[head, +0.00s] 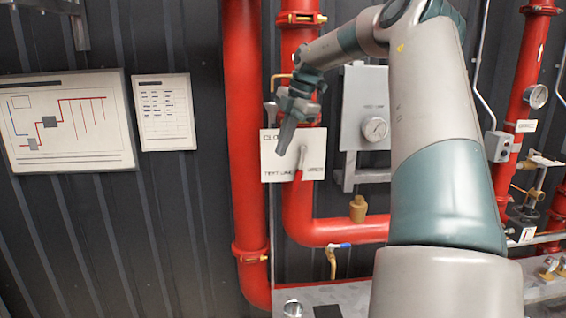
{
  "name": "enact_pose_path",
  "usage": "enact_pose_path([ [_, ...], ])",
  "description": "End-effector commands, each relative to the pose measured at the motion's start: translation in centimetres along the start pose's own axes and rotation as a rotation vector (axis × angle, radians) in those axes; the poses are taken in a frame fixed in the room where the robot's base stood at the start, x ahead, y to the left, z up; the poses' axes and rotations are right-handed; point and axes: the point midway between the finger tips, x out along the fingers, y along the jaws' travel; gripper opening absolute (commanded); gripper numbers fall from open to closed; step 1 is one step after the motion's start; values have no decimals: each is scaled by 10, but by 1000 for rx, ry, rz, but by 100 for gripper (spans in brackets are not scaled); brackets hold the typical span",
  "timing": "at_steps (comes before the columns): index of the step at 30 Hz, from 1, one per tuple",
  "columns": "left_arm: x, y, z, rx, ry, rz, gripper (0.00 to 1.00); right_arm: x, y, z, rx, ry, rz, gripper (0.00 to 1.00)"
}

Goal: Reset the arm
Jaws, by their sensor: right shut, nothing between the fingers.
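My right arm (435,120) rises from the bottom right, bends at the top and reaches left. Its gripper (286,140) hangs down at the arm's end, shut and empty. It shows in front of a white sign (312,140) and the red pipes, covering part of the sign's lettering. I cannot tell how far the gripper is from the sign. My left gripper is not in view.
Red pipes (243,130) run down the dark ribbed wall. A valve with a blue handle (340,246) sits below. Two wall charts (70,150) hang left; the space before them is clear.

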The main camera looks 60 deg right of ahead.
Motion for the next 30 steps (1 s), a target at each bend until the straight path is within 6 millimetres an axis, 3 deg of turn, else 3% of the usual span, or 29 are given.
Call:
enact_pose_path([
  [6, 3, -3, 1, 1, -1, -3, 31, -10, 1, -3, 1, 0, 0, 0],
  [30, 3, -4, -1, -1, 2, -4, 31, -10, 1, -3, 0, 0, -1, 0],
])
